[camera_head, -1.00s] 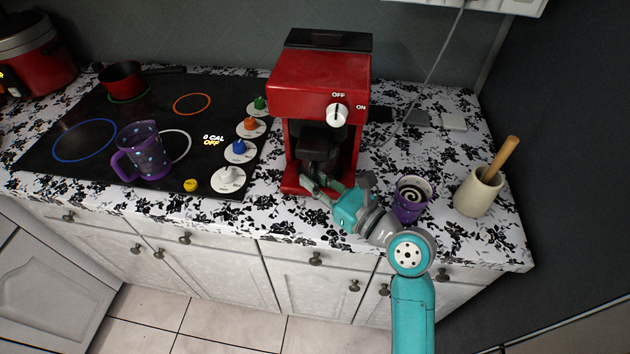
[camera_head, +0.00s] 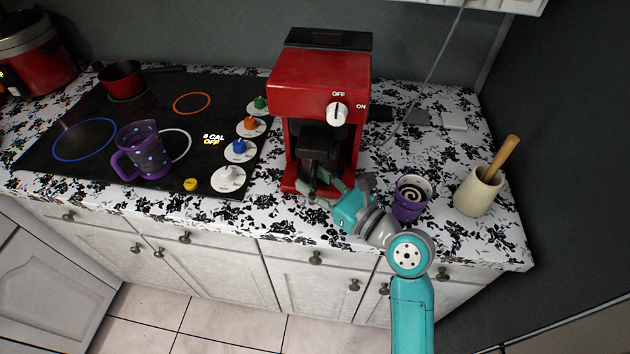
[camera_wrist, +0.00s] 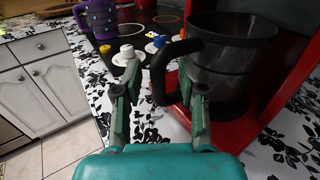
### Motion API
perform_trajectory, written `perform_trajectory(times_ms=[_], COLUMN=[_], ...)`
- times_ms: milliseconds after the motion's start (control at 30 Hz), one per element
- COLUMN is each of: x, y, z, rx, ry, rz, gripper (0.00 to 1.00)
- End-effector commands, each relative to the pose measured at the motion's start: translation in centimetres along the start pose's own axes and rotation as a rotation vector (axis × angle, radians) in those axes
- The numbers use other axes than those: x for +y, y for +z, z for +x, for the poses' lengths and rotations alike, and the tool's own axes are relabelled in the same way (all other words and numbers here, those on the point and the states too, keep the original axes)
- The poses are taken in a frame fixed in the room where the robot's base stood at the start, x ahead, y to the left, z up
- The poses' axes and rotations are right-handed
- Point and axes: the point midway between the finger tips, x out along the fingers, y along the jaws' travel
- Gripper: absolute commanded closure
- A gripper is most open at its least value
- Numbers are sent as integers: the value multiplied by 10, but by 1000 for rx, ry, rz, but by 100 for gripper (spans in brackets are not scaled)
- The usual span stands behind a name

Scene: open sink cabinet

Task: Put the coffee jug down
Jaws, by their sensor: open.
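The coffee jug (camera_head: 318,146) is dark and see-through with a black handle. It stands upright inside the red coffee machine (camera_head: 318,82), its handle pointing out to the front. In the wrist view the jug (camera_wrist: 232,72) is at the right, with its handle (camera_wrist: 160,72) beyond and between my fingertips. My gripper (camera_head: 326,193) is at the front of the machine, low by the handle. In the wrist view my gripper (camera_wrist: 160,102) is open, a finger on either side of the handle's lower end. I cannot tell whether a finger touches it.
A purple cup (camera_head: 410,200) stands close to the right of my wrist, and a beige mortar with pestle (camera_head: 478,192) further right. A purple jug (camera_head: 146,150) is on the black stove (camera_head: 70,120) at left. The patterned counter's front edge runs under my arm.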

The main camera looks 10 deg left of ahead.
Motion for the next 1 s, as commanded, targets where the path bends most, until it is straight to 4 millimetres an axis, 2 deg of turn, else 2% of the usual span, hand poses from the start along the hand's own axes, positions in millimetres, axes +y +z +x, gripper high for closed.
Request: perform_trajectory(times_ms=[167, 400, 600, 800, 1000], x=[-1, -1, -1, 0, 0], y=[0, 0, 0, 0, 0], z=[-22, -71, -102, -117, -120], rx=[1, 0, 0, 0, 0], ry=[-3, -5, -4, -1, 1], rz=[-1, 0, 0, 0, 0], gripper=[59, 59, 59, 59, 59])
